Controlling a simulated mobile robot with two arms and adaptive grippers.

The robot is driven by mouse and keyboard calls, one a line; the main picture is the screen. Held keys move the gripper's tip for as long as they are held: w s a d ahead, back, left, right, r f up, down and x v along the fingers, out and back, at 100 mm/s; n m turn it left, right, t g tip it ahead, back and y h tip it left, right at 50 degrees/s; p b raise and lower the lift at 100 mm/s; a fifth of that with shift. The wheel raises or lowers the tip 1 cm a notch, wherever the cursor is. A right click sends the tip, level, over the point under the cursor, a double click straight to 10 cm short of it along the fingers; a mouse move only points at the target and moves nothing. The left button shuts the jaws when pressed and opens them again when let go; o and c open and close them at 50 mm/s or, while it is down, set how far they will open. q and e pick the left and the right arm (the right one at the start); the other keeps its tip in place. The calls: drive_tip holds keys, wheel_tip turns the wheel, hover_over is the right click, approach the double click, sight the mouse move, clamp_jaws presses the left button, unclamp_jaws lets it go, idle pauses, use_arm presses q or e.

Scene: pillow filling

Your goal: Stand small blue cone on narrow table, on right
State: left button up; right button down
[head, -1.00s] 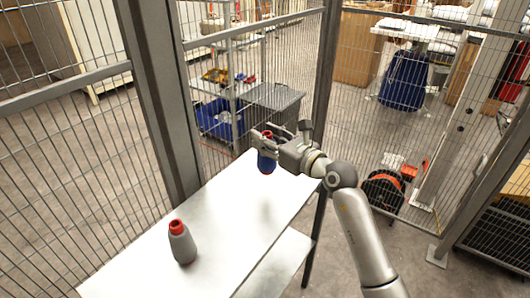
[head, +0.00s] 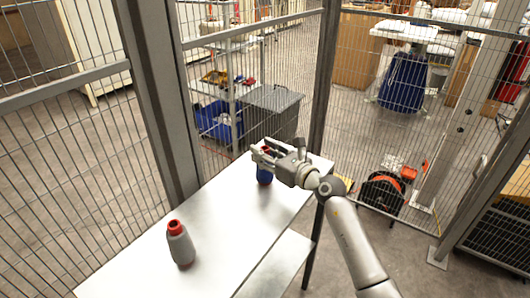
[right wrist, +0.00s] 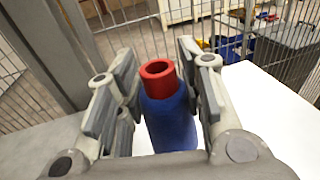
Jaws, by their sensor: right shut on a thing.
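The small blue cone (head: 265,178) has a red top and is upright at the far right end of the narrow white table (head: 215,220). My right gripper (head: 264,156) is shut on the blue cone near its upper part. In the right wrist view the blue cone (right wrist: 170,122) with its red open rim sits between the two fingers. Its base is at or just above the tabletop; I cannot tell whether it touches. My left gripper is not in view.
A grey cone with a red top (head: 181,245) stands upright nearer on the table's left part. The tabletop between the two cones is clear. A wire fence with a thick post (head: 155,100) runs close behind the table.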

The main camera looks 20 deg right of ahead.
drive_tip(key=c, duration=1)
unclamp_jaws()
drive_tip(key=shift+f, duration=0.1)
drive_tip(key=shift+o, duration=0.2)
drive_tip(key=shift+r, duration=0.25)
drive_tip(key=shift+s+d+f, duration=0.2)
drive_tip(key=shift+s, duration=0.1)
drive_tip(key=v, duration=1.1)
drive_tip(key=shift+s+b, duration=0.2)
drive_tip(key=shift+b, duration=0.25)
drive_tip(key=shift+r, duration=0.1)
